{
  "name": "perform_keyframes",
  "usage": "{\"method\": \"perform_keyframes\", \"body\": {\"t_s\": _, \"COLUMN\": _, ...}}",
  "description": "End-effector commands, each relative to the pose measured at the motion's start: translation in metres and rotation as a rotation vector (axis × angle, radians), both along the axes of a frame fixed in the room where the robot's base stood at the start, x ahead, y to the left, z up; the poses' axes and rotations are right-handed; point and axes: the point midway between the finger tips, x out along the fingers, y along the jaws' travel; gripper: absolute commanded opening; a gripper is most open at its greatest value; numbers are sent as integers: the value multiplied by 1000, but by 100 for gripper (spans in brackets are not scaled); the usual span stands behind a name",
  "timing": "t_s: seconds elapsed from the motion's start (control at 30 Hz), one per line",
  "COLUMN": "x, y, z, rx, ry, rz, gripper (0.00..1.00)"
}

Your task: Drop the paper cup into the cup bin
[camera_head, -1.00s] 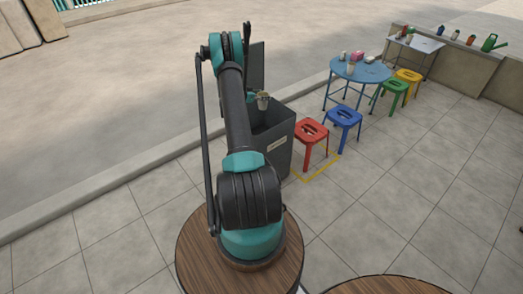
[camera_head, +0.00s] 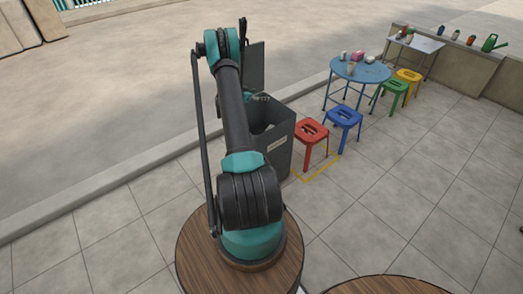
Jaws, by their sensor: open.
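The cup bin (camera_head: 279,160) is a dark grey box with its lid raised and a pale label on its front. It stands just beyond my arm, left of the red stool. My gripper (camera_head: 261,99) is small and partly behind my arm, at the bin's rear rim and over its opening. It is open, with no cup visible between its fingers. A small pale shape (camera_head: 269,127) shows inside the bin opening. It may be the paper cup, but it is too small and partly hidden to be sure.
A red stool (camera_head: 311,132) stands beside the bin over a yellow floor marking. A blue stool (camera_head: 344,117), a round blue table (camera_head: 361,72) with small items, and green and yellow stools stand farther right.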

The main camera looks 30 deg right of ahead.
Motion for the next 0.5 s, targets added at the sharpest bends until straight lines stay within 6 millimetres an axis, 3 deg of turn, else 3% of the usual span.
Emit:
{"method": "perform_keyframes", "body": {"t_s": 0.3, "x": -8, "y": 60, "z": 25, "rx": 0, "ry": 0, "rz": 2, "gripper": 82}}
{"method": "perform_keyframes", "body": {"t_s": 0.5, "x": -11, "y": 82, "z": 34, "rx": 1, "ry": 1, "rz": 1, "gripper": 82}}
